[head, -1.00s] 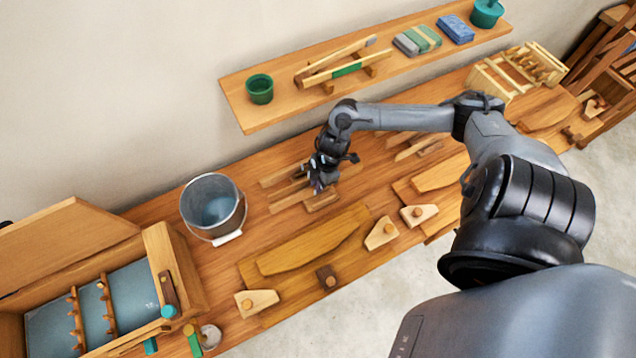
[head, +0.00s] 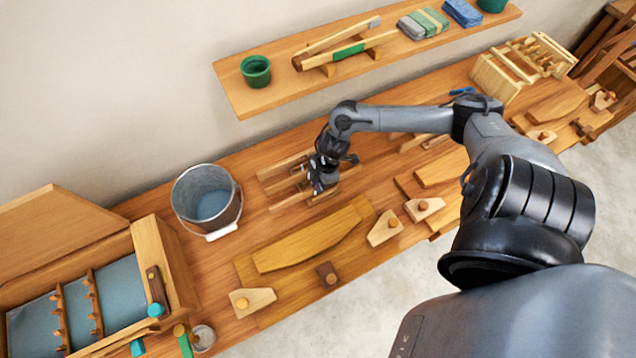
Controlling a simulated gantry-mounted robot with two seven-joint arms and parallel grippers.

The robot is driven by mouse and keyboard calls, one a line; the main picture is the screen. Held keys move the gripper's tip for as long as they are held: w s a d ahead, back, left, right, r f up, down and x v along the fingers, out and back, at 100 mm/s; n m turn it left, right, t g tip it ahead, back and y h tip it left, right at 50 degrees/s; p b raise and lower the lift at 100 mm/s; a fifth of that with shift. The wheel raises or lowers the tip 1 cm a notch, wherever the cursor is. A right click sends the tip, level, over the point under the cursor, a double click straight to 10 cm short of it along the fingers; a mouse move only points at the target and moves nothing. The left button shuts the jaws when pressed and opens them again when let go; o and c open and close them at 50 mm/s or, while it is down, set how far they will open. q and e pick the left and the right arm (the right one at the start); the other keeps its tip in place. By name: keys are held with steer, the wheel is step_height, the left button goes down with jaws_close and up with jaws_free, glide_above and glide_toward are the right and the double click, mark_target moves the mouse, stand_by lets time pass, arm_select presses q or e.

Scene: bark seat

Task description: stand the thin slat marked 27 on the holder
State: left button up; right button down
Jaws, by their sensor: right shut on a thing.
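My right gripper (head: 322,186) is low over the bench, among several narrow wooden slats. It is shut on a thin wooden piece, mostly hidden by the fingers, which looks like one of these slats. One slat (head: 283,164) lies just left of the gripper toward the wall, and another (head: 289,201) lies left of it toward the front. No number, including 27, can be read on any slat. I cannot tell for certain which piece is the holder; low wooden supports around the gripper are partly covered by it. My left gripper is not in view.
A metal bucket (head: 207,199) stands left of the slats. A curved yellowish board (head: 308,242) lies in front, with small knobbed blocks (head: 385,229) beside it. An open wooden chest (head: 165,250) is at left. A wall shelf (head: 290,97) runs behind; a slatted rack (head: 495,80) stands far right.

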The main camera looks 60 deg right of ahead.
stand_by(0.5)
steer(key=shift+p, duration=0.35)
stand_by(0.4)
steer(key=shift+f, duration=0.2)
steer(key=c, duration=1.1)
jaws_free()
steer(key=shift+o, duration=0.2)
